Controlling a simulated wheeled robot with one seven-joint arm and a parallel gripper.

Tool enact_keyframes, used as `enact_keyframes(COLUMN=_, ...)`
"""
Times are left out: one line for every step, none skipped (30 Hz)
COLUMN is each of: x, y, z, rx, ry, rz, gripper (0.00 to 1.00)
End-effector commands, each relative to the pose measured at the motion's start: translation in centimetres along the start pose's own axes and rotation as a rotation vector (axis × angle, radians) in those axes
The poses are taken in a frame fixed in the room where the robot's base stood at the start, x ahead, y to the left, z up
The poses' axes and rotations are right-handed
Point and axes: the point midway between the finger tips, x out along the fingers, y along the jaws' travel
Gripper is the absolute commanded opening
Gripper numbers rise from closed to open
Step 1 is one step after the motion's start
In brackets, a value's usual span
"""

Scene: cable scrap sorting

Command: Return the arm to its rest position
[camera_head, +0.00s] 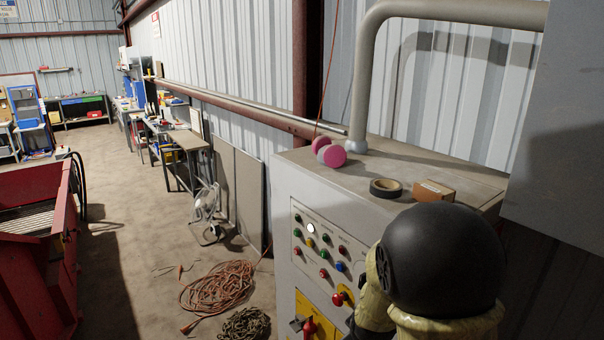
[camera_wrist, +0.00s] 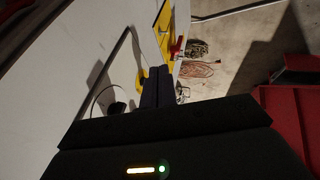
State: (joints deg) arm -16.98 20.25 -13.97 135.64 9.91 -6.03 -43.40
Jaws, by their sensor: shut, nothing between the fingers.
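My gripper (camera_wrist: 158,76) shows in the wrist view as two dark fingers lying together, with nothing seen between them. It points along the pale cabinet face (camera_wrist: 75,85), near the yellow panel with the red handle (camera_wrist: 175,46). I cannot tell whether the fingers touch the cabinet. In the head view, a black rounded arm joint (camera_head: 440,262) of mine with pale yellow parts is at the lower right, in front of the control cabinet (camera_head: 285,200). The fingers cannot be made out there.
Pink-ended reel (camera_head: 331,155), black tape roll (camera_head: 386,188) and small brown box (camera_head: 433,190) sit on the cabinet top. Orange cable (camera_head: 218,288) and a chain heap (camera_head: 245,325) lie on the floor. A red container (camera_head: 35,250) stands left. Open floor lies between.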

Motion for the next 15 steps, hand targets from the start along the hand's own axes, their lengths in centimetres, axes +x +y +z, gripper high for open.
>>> enact_keyframes(x=-1.4, y=-0.3, z=1.1, rx=0.088, ry=-0.016, rz=-0.034, gripper=0.00)
enact_keyframes(x=-2.2, y=-0.7, z=1.8, rx=0.143, ry=-0.031, rz=-0.055, gripper=0.00)
enact_keyframes(x=-3.3, y=-1.2, z=2.7, rx=0.212, ry=-0.053, rz=-0.082, gripper=0.00)
enact_keyframes(x=-4.1, y=-1.6, z=3.4, rx=0.263, ry=-0.072, rz=-0.099, gripper=0.00)
enact_keyframes(x=-4.9, y=-2.0, z=4.1, rx=0.315, ry=-0.092, rz=-0.114, gripper=0.00)
enact_keyframes(x=-6.0, y=-2.5, z=5.1, rx=0.380, ry=-0.118, rz=-0.131, gripper=0.00)
enact_keyframes(x=-6.7, y=-2.9, z=5.8, rx=0.427, ry=-0.140, rz=-0.141, gripper=0.00)
enact_keyframes(x=-7.5, y=-3.2, z=6.5, rx=0.472, ry=-0.162, rz=-0.149, gripper=0.00)
enact_keyframes(x=-8.3, y=-3.7, z=7.4, rx=0.525, ry=-0.191, rz=-0.156, gripper=0.00)
enact_keyframes(x=-8.9, y=-4.0, z=8.0, rx=0.560, ry=-0.210, rz=-0.158, gripper=0.00)
enact_keyframes(x=-9.4, y=-4.3, z=8.5, rx=0.590, ry=-0.227, rz=-0.159, gripper=0.00)
enact_keyframes(x=-9.9, y=-4.5, z=9.1, rx=0.623, ry=-0.247, rz=-0.160, gripper=0.00)
enact_keyframes(x=-10.2, y=-4.7, z=9.4, rx=0.641, ry=-0.258, rz=-0.159, gripper=0.00)
enact_keyframes(x=-10.4, y=-4.8, z=9.6, rx=0.655, ry=-0.267, rz=-0.159, gripper=0.00)
enact_keyframes(x=-10.6, y=-4.9, z=9.8, rx=0.666, ry=-0.275, rz=-0.159, gripper=0.00)
